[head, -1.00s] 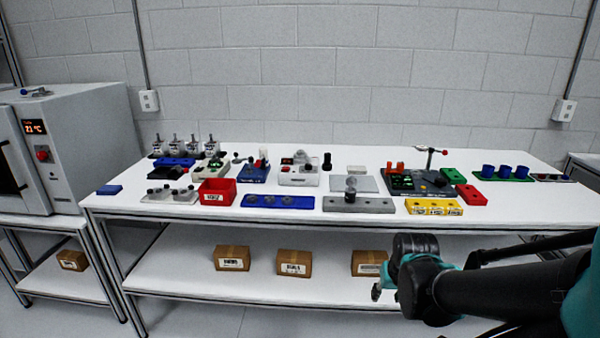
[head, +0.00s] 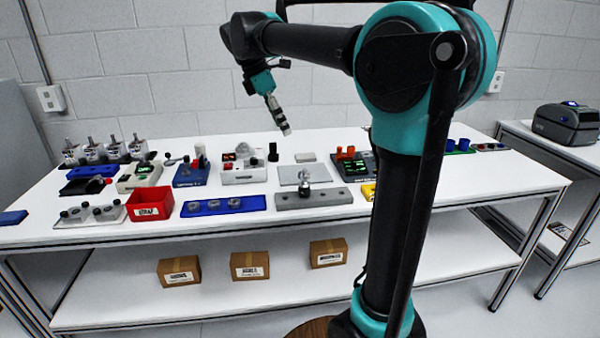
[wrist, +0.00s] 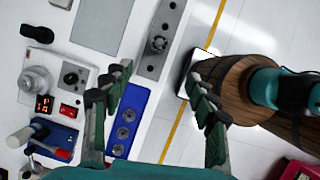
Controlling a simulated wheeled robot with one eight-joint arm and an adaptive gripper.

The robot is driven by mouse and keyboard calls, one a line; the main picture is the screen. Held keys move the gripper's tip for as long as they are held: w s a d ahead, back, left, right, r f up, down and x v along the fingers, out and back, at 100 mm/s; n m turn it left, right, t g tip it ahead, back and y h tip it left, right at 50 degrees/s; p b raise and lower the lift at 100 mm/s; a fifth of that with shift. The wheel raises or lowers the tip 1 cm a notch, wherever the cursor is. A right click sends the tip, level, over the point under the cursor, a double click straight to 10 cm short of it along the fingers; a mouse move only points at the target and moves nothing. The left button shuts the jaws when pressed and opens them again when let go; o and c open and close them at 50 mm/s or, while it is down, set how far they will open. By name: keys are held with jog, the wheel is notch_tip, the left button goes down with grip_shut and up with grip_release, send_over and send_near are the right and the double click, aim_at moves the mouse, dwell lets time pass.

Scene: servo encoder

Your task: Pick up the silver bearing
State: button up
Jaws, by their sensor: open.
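Several small round silver bearings (head: 235,203) sit in a row in a blue holder (head: 190,209) near the front edge of the table. The wrist view also shows the bearings (wrist: 123,132) in the blue holder (wrist: 112,151), just right of and below the left finger. My gripper (head: 286,129) is above the back middle of the table, pointing down and tilted, clear of everything. In the wrist view my gripper (wrist: 160,98) has its two fingers wide apart with nothing between them.
A grey block (head: 335,197) with a silver knobbed piece stands right of the blue holder. A red bin (head: 150,203) is close on its left. A white device (head: 243,174) and a blue device (head: 190,175) stand behind. Bare table lies in front.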

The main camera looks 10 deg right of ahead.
send_near(302, 171)
jog(key=d+x, duration=0.1)
jog(key=x, duration=0.1)
jog(key=shift+s+d+f, duration=0.15)
jog(key=shift+d+f, duration=0.1)
jog(key=shift+f, duration=0.7)
jog(key=shift+s+d+f, duration=0.15)
jog(key=shift+d+f, duration=0.05)
jog(key=shift+f, duration=0.75)
jog(key=shift+s+d+f, duration=0.15)
jog(key=shift+d+f, duration=0.1)
jog(key=shift+f, duration=0.7)
jog(key=shift+c, duration=0.3)
jog(key=c, duration=1.2)
